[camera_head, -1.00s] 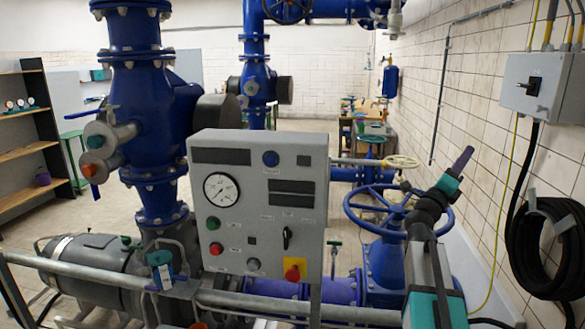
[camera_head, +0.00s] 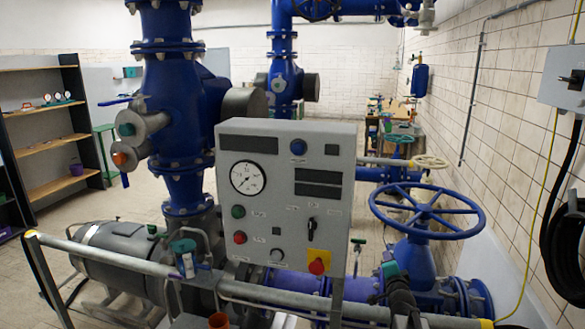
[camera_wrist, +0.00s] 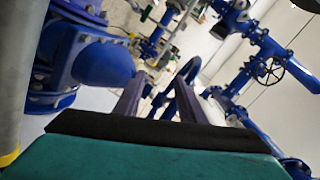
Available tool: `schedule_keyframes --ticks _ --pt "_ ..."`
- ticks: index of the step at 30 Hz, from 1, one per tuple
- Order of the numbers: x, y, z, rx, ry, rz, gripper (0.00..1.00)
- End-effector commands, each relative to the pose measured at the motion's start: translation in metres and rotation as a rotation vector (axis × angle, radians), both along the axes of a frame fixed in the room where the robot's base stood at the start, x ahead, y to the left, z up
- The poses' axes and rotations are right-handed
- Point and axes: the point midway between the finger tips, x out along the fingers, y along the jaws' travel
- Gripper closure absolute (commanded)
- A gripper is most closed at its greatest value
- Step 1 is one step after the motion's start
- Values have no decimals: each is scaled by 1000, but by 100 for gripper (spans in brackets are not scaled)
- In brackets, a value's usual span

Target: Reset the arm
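My gripper (camera_wrist: 160,82) shows in the wrist view as two dark purple fingers standing apart with a gap between them. It is open, and nothing is held between the fingers. Behind them are blue pipes and part of a blue ring-shaped handwheel (camera_wrist: 186,92), apart from the fingers as far as I can tell.
A grey control box (camera_head: 285,205) with a gauge stands ahead. A large blue handwheel (camera_head: 427,228) is right of it. A grey rail (camera_head: 130,257) crosses the front. Blue pipework (camera_head: 180,110) rises at left. A black cable coil (camera_head: 565,250) hangs at the right wall.

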Motion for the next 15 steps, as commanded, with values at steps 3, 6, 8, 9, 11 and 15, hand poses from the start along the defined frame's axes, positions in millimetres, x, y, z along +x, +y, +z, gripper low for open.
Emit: schedule_keyframes --ticks 3,6,8,9,11,15 --pt "-14 27 -55 -42 122 78 63" --pt "-29 47 -99 -75 221 145 63" --pt "-40 59 -124 -97 282 186 63" --pt "-47 67 -141 -108 322 215 63" --pt "-60 78 -166 -130 381 257 63" --pt "-95 102 -222 -172 519 358 63"
